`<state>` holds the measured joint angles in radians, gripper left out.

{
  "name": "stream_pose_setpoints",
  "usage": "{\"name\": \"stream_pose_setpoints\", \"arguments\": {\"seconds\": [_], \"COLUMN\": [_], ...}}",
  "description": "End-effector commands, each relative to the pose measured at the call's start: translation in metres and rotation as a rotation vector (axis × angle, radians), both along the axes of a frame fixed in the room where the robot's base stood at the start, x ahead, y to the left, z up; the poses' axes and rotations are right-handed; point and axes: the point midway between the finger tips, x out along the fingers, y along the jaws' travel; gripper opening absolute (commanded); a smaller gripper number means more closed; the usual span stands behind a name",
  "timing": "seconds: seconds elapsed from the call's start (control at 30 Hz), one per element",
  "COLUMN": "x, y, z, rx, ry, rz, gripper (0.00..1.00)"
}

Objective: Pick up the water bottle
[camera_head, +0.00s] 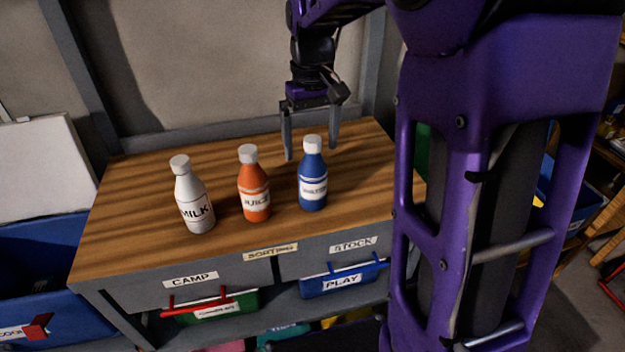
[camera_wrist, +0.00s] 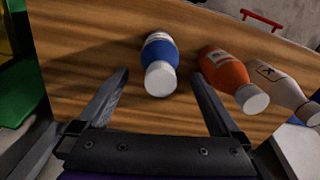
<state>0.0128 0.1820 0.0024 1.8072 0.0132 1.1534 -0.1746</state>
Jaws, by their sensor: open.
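The blue bottle (camera_head: 312,178) with a white cap and a white label stands upright at the right of the row on the wooden tabletop. Its label is too small to read surely. An orange juice bottle (camera_head: 254,188) stands in the middle and a white milk bottle (camera_head: 194,200) at the left. My gripper (camera_head: 308,150) is open and empty, above and just behind the blue bottle. In the wrist view the blue bottle (camera_wrist: 160,66) lies ahead, between the lines of the two open fingers (camera_wrist: 160,82), not touching them. The orange bottle (camera_wrist: 226,76) shows just beyond the right finger.
The wooden tabletop (camera_head: 130,215) is clear around the bottles. Below it are labelled fronts and a shelf with a green bin (camera_head: 235,303) and a blue bin (camera_head: 340,281). A larger blue bin (camera_head: 40,270) stands at the left. A wall rises behind the table.

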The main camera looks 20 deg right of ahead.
Motion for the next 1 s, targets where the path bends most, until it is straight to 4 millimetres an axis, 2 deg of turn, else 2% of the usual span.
{"name": "stream_pose_setpoints", "arguments": {"seconds": [0.2,0.3,0.6,1.0], "x": [-0.008,-0.007,-0.007,-0.007], "y": [-0.002,-0.001,-0.001,-0.001], "z": [-0.035,-0.045,-0.048,-0.048], "rx": [0.000,0.001,0.000,0.000], "ry": [0.004,0.002,0.001,0.001], "rz": [-0.001,0.000,0.000,0.000], "gripper": [1.00,1.00,1.00,0.28]}}
